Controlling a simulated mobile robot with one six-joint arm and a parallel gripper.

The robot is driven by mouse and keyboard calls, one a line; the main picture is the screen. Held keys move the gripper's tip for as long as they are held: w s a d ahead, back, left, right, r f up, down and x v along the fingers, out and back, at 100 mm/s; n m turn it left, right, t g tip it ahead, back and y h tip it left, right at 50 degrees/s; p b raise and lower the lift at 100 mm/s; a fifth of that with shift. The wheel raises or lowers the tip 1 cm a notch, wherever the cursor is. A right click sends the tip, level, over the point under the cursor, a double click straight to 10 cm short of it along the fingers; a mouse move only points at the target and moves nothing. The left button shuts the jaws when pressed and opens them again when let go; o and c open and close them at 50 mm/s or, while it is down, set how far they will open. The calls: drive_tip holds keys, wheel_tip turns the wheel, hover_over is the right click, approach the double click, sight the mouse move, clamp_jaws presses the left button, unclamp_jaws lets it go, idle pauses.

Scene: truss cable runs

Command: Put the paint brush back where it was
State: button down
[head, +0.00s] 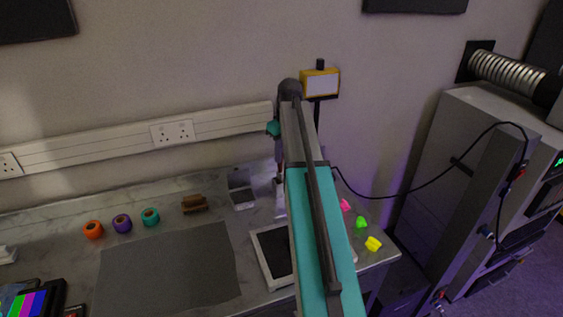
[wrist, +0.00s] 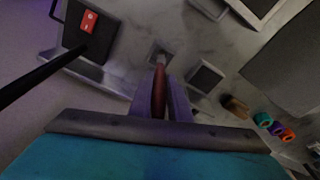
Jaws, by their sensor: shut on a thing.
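The paint brush (wrist: 159,92) has a red-brown handle and a pale lower end. In the wrist view it stands between the two fingers of my gripper (wrist: 158,80), which is shut on it. Its far end points down at the marble worktop (wrist: 185,45), over a small grey square patch. I cannot tell whether the brush touches that patch. In the head view my gripper (head: 280,163) hangs over the back of the worktop, mostly hidden by my arm.
A small open grey box (head: 242,198) and a brown wooden block (head: 194,204) stand to the left. A white-framed dark tray (head: 262,262), a grey mat (head: 170,270) and several coloured rolls (head: 122,223) lie further out. Bright small pieces (head: 373,243) lie at right.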

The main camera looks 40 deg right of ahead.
sight(282, 173)
drive_tip(key=shift+f+p, duration=0.6)
drive_tip(key=shift+f, duration=1.35)
drive_tip(key=c, duration=1.6)
unclamp_jaws()
drive_tip(key=shift+c, duration=0.2)
wheel_tip(282, 173, up, 12)
drive_tip(key=s+b, duration=0.1)
drive_tip(key=b, duration=0.2)
drive_tip(key=shift+s+d, duration=0.15)
drive_tip(key=shift+s, duration=0.2)
